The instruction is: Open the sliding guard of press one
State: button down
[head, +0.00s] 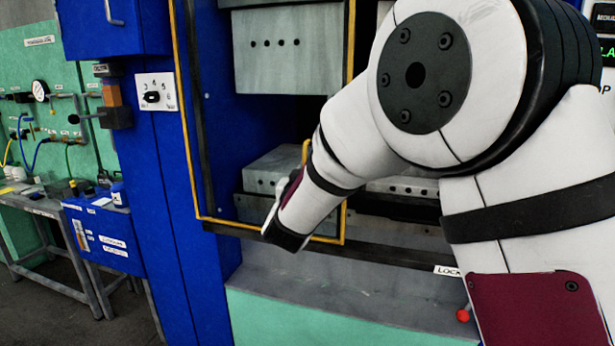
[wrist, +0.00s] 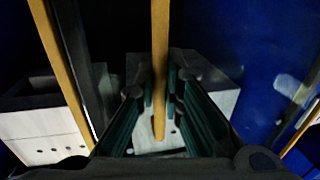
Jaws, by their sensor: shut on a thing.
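The sliding guard (head: 187,130) is a yellow-edged frame across the front opening of a blue press (head: 155,215) in the head view. No label naming the press as one is readable. A yellow upright handle (head: 306,151) shows just behind my wrist. In the wrist view the handle (wrist: 160,45) runs down between the two teal-padded fingers of my gripper (wrist: 160,88), which is shut on it. In the head view my own arm hides the fingers and most of the handle.
Grey press blocks (head: 290,50) stand behind the guard. A selector dial (head: 153,97) is on the blue column. A grey ledge (head: 320,290) runs below the opening. A side bench (head: 45,205) stands at left. A red knob (head: 463,315) sits at lower right.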

jog(key=c, duration=1.7)
grip_release()
jog(key=s, duration=0.8)
jog(key=s+a, duration=0.1)
jog(key=s, duration=0.3)
jog(key=s+d+r+n+g+y, duration=0.2)
jog(key=s+d+r+g+y, duration=0.3)
jog(key=s+d, duration=0.35)
jog(key=s+d+f+g+h, duration=0.1)
jog(key=s+d+f+g, duration=0.1)
jog(key=s+d, duration=0.2)
jog(key=s+d+f+g+h, duration=0.1)
jog(key=s+d+f+g, duration=0.2)
jog(key=s, duration=0.8)
jog(key=s+d+f+m+g+h, duration=0.1)
jog(key=s+d+f+g, duration=0.1)
jog(key=s+d, duration=0.4)
jog(key=shift+s+d+f+g, duration=0.1)
jog(key=shift+s+d+g, duration=0.1)
jog(key=shift+s, duration=0.25)
jog(key=shift+s+d+f+g, duration=0.1)
jog(key=shift+s+d, duration=0.05)
jog(key=shift+s, duration=0.3)
